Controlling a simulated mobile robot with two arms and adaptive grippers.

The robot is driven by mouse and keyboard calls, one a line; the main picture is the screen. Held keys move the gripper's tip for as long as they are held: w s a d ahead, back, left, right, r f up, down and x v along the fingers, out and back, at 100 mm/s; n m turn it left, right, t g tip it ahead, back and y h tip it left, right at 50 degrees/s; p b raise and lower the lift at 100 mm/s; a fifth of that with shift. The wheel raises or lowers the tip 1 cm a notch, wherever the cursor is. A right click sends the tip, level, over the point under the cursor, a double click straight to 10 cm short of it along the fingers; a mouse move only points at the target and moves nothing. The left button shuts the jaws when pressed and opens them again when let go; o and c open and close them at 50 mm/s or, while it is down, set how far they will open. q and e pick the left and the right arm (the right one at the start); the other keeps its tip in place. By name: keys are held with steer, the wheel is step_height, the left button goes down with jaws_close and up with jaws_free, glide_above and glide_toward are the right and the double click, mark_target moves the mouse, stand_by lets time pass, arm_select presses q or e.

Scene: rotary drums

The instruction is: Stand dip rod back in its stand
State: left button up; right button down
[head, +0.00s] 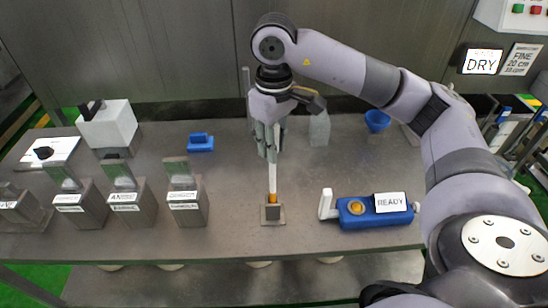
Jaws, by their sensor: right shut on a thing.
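The dip rod (273,178) is a thin white upright rod with an orange section near its lower end. My right gripper (270,152) points down and is shut on the rod's upper part. The rod's lower end is at the small grey square stand (272,213) on the table. From this view I cannot tell whether the tip is inside the stand or just above it. My left gripper is not in view.
Several grey metal bins (187,205) with labels stand to the left. A blue device (375,213) marked READY lies at right. A blue block (200,143), a blue cup (377,120) and a clear container (319,130) are farther back on the table (235,245).

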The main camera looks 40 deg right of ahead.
mark_target(273, 170)
step_height(273, 170, down, 4)
steer(key=shift+f+p, duration=0.2)
steer(key=shift+p, duration=0.2)
steer(key=shift+f, duration=0.1)
steer(key=c, duration=1.4)
jaws_free()
steer(key=shift+o, duration=0.2)
